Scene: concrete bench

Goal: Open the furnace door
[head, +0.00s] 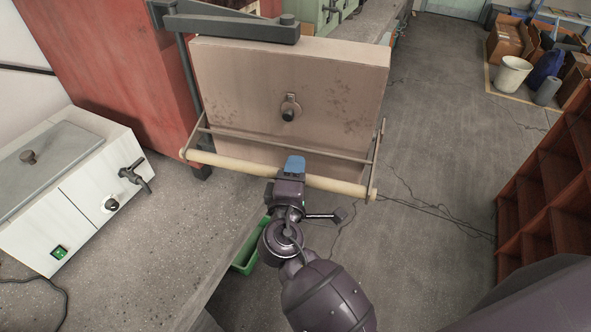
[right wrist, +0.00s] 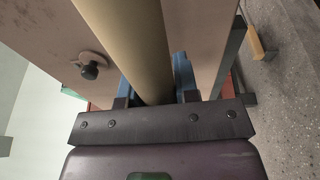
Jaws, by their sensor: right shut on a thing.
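The furnace door (head: 335,90) is a thick beige slab with a round dark knob (head: 288,112). It hangs from a dark metal arm (head: 230,27) beside the red furnace body (head: 110,60). A pale round handle bar (head: 230,164) runs along its lower front on metal side brackets. My right gripper (head: 293,168) is shut on the bar near its middle. In the right wrist view the bar (right wrist: 135,40) passes between the blue fingers (right wrist: 157,80), with the knob to the left. How far the door stands from the furnace opening is hard to tell. My left gripper is not in view.
A white water bath (head: 75,195) with a tap sits on the concrete bench (head: 165,250) at left. A green bin (head: 250,252) is below the bench edge. A reddish shelf (head: 550,180) stands at right. The floor (head: 435,140) between is clear.

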